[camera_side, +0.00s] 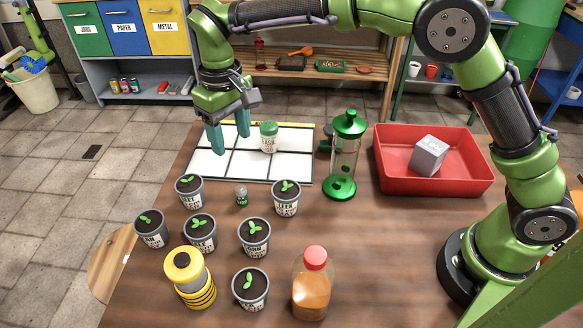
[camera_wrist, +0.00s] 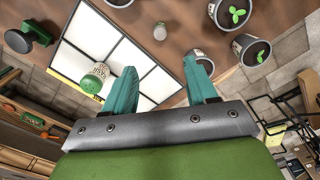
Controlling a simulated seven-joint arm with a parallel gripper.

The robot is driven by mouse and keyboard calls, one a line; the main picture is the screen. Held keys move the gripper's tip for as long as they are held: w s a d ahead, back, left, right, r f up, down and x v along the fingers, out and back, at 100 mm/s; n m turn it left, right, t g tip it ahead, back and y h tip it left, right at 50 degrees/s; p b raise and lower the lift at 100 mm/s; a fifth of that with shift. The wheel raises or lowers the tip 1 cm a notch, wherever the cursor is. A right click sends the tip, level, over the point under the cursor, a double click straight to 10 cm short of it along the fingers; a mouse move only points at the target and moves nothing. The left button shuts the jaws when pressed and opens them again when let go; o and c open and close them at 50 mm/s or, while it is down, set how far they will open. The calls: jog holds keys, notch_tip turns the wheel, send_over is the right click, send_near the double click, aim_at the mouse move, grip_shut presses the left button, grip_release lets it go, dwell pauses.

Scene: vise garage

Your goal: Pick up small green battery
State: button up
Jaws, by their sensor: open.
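A small cylinder with a green label and a pale top (camera_side: 241,195) stands upright on the wooden table among the plant pots; it is the likeliest small green battery, but it is too small to be sure. It also shows near the top of the wrist view (camera_wrist: 160,31). My gripper (camera_side: 230,143) is open and empty, pointing down above the white gridded panel, behind and above the small cylinder in the side view. In the wrist view both teal fingers of my gripper (camera_wrist: 160,78) are apart with nothing between them.
Several potted seedlings (camera_side: 255,236) surround the small cylinder. A green-lidded jar (camera_side: 268,137) stands on the white panel (camera_side: 210,165). A green-topped glass cylinder (camera_side: 345,160), red tray (camera_side: 460,180) with a grey block, orange bottle (camera_side: 312,290) and yellow-black canister (camera_side: 190,278) stand around.

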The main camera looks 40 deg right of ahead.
aim_at(240, 188)
notch_tip(240, 188, down, 10)
jog(key=shift+f, duration=0.2)
jog(key=shift+s+f, duration=0.15)
jog(key=shift+f, duration=1.2)
jog(key=shift+s+f, duration=0.1)
jog(key=shift+f, duration=1.2)
jog(key=shift+c, duration=0.5)
grip_shut()
